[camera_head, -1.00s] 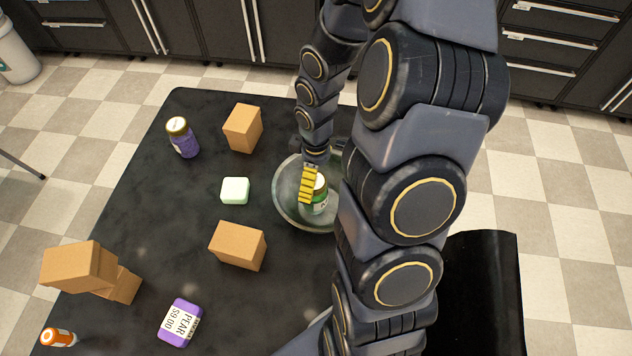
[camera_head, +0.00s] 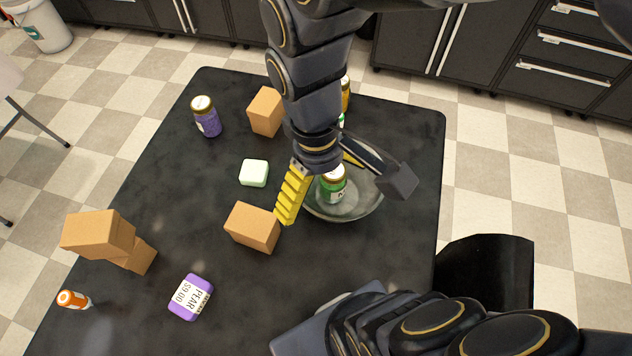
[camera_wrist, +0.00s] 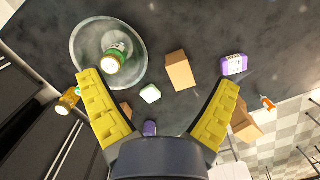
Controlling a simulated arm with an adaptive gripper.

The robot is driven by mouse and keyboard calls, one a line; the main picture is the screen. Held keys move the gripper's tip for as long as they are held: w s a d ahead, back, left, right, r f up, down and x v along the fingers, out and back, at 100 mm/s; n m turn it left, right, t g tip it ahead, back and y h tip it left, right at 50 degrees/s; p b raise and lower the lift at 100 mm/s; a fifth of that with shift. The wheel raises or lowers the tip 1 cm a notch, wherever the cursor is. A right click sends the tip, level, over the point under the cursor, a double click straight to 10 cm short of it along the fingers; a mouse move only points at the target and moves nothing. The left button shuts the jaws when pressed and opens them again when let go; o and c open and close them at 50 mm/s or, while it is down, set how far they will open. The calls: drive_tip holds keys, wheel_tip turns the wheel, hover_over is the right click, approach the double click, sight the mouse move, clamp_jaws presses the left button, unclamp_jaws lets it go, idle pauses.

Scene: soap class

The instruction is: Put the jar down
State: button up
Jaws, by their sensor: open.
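A green jar (camera_head: 333,186) with a pale lid stands on a round glass dish (camera_head: 345,211) on the dark table. In the wrist view the jar (camera_wrist: 113,58) is inside the dish (camera_wrist: 84,64), apart from the fingers. My gripper (camera_head: 322,186) has yellow fingers spread wide and holds nothing. In the wrist view my gripper (camera_wrist: 162,108) shows both fingers apart with the table between them. In the head view my arm hides part of the dish.
A yellow-brown jar (camera_head: 345,94) stands behind my arm. The table front right of centre is clear.

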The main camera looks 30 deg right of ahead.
drive_tip(key=s+a+r+m, duration=0.1)
drive_tip(key=s+a+m, duration=0.1)
drive_tip(key=s, duration=0.3)
drive_tip(key=shift+a+r+y, duration=0.3)
drive_tip(key=shift+a+r, duration=0.1)
drive_tip(key=shift+a, duration=0.15)
drive_tip(key=shift+o, duration=0.8)
